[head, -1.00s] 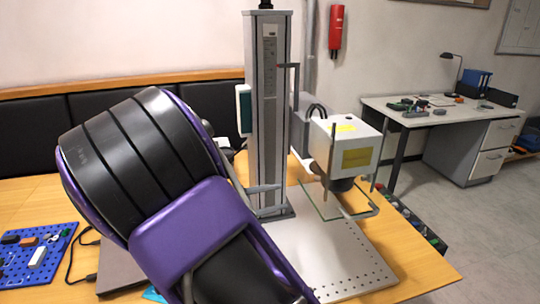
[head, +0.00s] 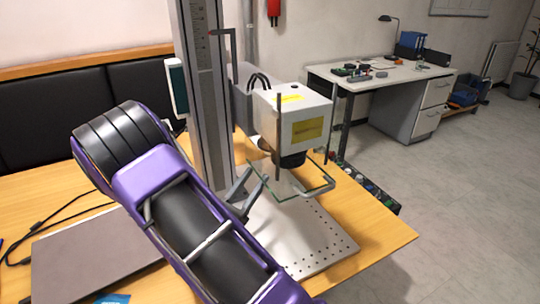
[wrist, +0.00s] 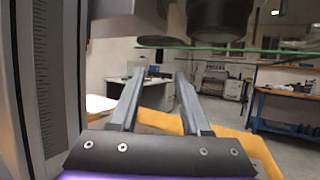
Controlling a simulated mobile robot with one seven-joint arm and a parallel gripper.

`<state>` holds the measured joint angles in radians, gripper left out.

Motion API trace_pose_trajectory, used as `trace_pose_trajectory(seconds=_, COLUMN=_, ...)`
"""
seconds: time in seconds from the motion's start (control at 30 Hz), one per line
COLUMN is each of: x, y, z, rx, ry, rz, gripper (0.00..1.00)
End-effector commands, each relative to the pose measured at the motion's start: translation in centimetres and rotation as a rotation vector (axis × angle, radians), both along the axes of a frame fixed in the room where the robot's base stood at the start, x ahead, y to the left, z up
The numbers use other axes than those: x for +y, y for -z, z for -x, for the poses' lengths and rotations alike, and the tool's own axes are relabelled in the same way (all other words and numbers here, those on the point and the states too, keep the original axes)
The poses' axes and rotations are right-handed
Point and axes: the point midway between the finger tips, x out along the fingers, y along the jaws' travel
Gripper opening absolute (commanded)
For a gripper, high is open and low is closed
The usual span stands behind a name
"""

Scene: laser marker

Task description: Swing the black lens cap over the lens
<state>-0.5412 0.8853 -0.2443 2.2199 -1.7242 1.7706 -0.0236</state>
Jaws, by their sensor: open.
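The laser head (head: 300,115) is a white box with yellow labels, and its black lens (head: 290,160) hangs below it. In the wrist view the lens (wrist: 219,18) is a dark cylinder at the top, right of centre. A flat dark disc, which looks like the lens cap (wrist: 163,41), is to its left, beside the lens rather than under it. I cannot pick out the cap clearly in the head view. My gripper (head: 256,178) is open and empty, left of the lens and near its height. In the wrist view its fingertips (wrist: 164,76) are apart, below the disc.
The grey column (head: 208,100) stands close to my arm. A perforated base plate (head: 300,240) lies below. A closed laptop (head: 90,250) is at left.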

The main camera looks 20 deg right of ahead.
Motion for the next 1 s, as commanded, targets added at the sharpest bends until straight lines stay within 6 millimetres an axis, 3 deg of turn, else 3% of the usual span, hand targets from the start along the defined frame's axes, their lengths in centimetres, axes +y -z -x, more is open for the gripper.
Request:
trace_pose_trajectory(seconds=0.2, x=-3.8, y=-1.8, z=-2.2, rx=-0.003, ry=0.004, rz=-0.002, gripper=0.47)
trace_pose_trajectory(seconds=0.4, x=-5.9, y=-2.8, z=-3.5, rx=-0.001, ry=0.002, rz=-0.002, gripper=0.47)
trace_pose_trajectory(seconds=0.83, x=-6.7, y=-3.2, z=-4.0, rx=-0.001, ry=0.001, rz=-0.002, gripper=0.47)
trace_pose_trajectory(seconds=1.0, x=-6.6, y=-3.2, z=-4.0, rx=0.0, ry=0.0, rz=-0.001, gripper=0.17)
